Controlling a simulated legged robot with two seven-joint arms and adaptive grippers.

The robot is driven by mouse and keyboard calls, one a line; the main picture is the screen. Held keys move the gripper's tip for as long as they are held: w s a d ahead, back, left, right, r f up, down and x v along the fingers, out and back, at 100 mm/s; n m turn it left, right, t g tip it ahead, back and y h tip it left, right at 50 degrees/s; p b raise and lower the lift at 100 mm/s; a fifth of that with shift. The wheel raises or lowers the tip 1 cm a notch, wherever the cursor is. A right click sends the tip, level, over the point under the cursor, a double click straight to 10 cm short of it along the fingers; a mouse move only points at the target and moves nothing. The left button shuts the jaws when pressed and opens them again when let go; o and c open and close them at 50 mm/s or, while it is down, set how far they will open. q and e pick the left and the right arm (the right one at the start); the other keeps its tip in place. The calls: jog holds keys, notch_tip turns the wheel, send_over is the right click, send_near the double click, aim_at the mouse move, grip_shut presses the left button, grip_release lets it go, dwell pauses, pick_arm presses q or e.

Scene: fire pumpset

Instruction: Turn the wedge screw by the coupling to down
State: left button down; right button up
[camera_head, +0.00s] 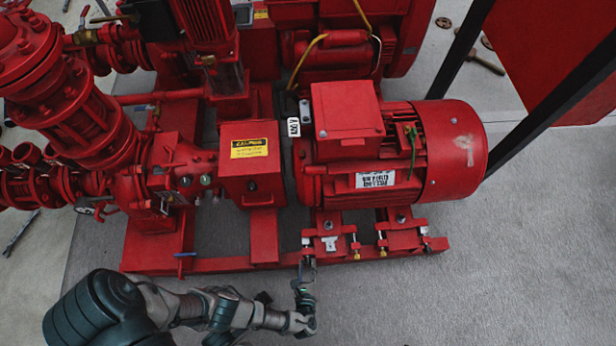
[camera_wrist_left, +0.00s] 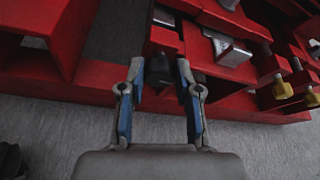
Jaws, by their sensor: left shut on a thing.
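The wedge screw (camera_wrist_left: 159,70) shows in the left wrist view as a dark, blocky head at the front of the red base frame. My left gripper (camera_wrist_left: 160,76) has one blue-edged finger on each side of it and is shut on it. In the head view, my left gripper (camera_head: 306,270) reaches the front edge of the frame, below the motor's left foot, and hides the screw there. The red coupling guard (camera_head: 250,180) with a yellow label stands up and left of the gripper. The screw's exact angle cannot be told. My right gripper is not in view.
The red motor (camera_head: 400,150) sits on the base frame (camera_head: 215,265) behind the gripper. Brass-coloured bolts (camera_wrist_left: 283,88) and a metal block (camera_wrist_left: 230,50) lie close on the right. A blue-handled valve (camera_head: 182,262) is at the frame's front left. Grey floor (camera_head: 480,280) is clear at right.

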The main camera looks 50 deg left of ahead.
pick_arm(q)
jog(key=shift+s+a+f+n+t+h+b, duration=0.15)
jog(key=shift+n+t+b, duration=0.25)
jog(key=shift+n, duration=0.25)
jog(key=shift+s+a+r+n+t+h+b, duration=0.1)
jog(key=shift+n+t+h+b, duration=0.25)
jog(key=shift+n, duration=0.35)
jog(key=shift+s+a+f+n+t+b, duration=0.1)
jog(key=shift+n+t+b, duration=0.15)
jog(key=shift+n+t, duration=0.3)
jog(key=c, duration=0.8)
grip_release()
jog(key=shift+w+d, duration=0.1)
